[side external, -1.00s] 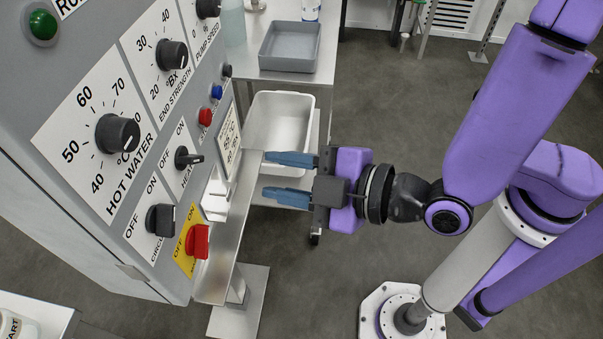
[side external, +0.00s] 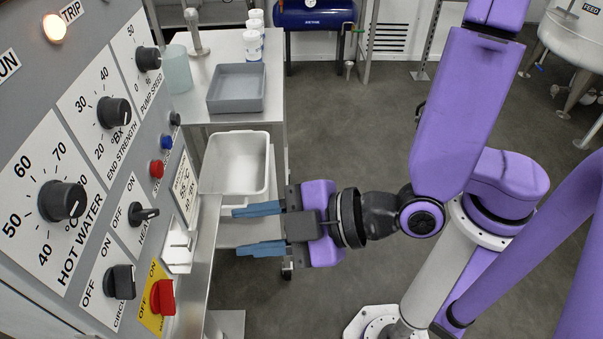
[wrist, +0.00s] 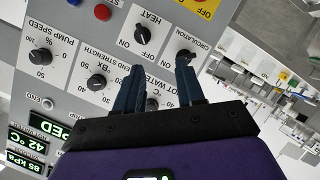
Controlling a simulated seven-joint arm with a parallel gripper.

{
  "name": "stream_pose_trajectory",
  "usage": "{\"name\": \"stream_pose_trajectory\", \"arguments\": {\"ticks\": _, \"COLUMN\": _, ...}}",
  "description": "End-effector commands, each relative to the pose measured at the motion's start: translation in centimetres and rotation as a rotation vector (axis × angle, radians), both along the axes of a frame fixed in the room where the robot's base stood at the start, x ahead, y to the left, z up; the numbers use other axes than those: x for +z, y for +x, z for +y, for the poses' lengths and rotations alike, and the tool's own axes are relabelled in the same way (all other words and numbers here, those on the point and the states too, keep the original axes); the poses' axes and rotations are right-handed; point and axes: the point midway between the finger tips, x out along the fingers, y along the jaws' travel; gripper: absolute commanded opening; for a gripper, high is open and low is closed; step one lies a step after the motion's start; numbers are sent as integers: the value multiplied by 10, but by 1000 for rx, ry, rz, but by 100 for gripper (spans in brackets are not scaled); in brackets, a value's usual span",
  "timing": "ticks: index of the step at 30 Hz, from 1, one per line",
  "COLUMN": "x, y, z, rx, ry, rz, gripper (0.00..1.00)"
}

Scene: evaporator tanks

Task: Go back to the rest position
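My gripper (side external: 245,229) is open, with two blue fingers apart and nothing between them. It is held in the air in front of the grey control panel (side external: 88,78), to the right of its knobs and switches in the side external view. In the wrist view my gripper (wrist: 161,72) also shows its two fingers spread before the panel, which appears upside down. The fingers partly hide the hot water knob (wrist: 152,104) there. I see no finger touching a knob or switch.
A white tub (side external: 235,165) and a grey tray (side external: 237,88) stand beyond the gripper. A narrow metal ledge (side external: 203,250) runs along the panel. A red switch (side external: 163,297) juts from the panel's lower edge. Open floor (side external: 350,135) lies behind the arm.

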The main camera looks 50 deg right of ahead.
Motion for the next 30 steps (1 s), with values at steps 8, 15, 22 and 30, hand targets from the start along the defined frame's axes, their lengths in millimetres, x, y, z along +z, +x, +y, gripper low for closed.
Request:
{"name": "stream_pose_trajectory", "arguments": {"ticks": 8, "x": -11, "y": -17, "z": -10, "rx": 176, "ry": 83, "rz": 426, "gripper": 38}}
{"name": "stream_pose_trajectory", "arguments": {"ticks": 15, "x": -14, "y": -43, "z": -56, "rx": 262, "ry": 5, "rz": 724, "gripper": 38}}
{"name": "stream_pose_trajectory", "arguments": {"ticks": 22, "x": -18, "y": -60, "z": -132, "rx": 222, "ry": -177, "rz": 919, "gripper": 38}}
{"name": "stream_pose_trajectory", "arguments": {"ticks": 30, "x": -18, "y": -64, "z": -244, "rx": -2, "ry": -437, "rz": 1023, "gripper": 38}}
